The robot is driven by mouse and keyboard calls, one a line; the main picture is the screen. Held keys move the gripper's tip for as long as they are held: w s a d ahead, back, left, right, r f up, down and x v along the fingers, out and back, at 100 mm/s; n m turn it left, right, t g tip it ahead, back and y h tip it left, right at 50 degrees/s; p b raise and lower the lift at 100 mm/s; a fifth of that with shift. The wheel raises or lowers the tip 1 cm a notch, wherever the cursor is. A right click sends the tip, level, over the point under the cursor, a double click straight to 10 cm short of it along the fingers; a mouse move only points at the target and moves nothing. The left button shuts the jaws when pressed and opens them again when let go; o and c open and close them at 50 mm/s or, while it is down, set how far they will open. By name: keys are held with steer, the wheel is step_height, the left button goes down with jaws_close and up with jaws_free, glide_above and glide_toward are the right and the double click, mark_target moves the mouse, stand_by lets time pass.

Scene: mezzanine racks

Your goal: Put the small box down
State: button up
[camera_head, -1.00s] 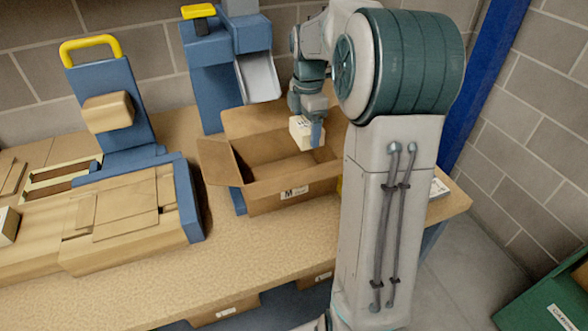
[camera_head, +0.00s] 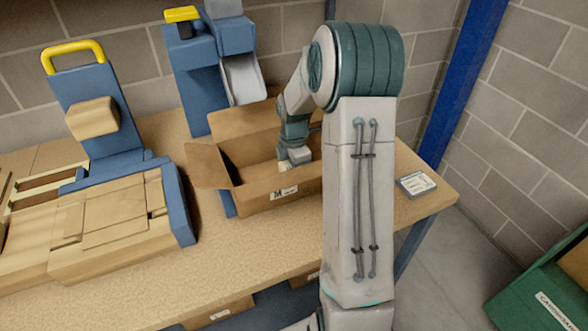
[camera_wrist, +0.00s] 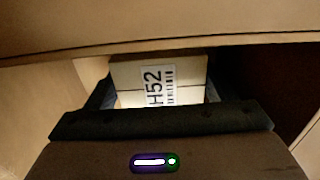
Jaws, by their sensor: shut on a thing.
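The small box (camera_wrist: 125,78) is pale, with a white label reading H52 and a barcode, and shows between the jaws in the wrist view. My gripper (camera_wrist: 155,95) is shut on it. In the head view my gripper (camera_head: 287,168) reaches down inside the open cardboard carton (camera_head: 262,200), below its rim. The small box is almost wholly hidden there by the gripper and the carton's front wall. I cannot tell whether it touches the carton floor. The carton stands on the workbench with its left flap folded outward.
The workbench (camera_head: 250,250) has free room in front of the carton. Blue equipment with a yellow handle (camera_head: 72,55) stands left, and a blue post unit (camera_head: 195,85) stands behind the carton. A small labelled device (camera_head: 416,183) lies at the right edge.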

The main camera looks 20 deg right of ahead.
steer(key=shift+f, duration=0.2)
steer(key=o, duration=0.7)
steer(key=shift+o, duration=0.2)
steer(key=shift+r, duration=0.1)
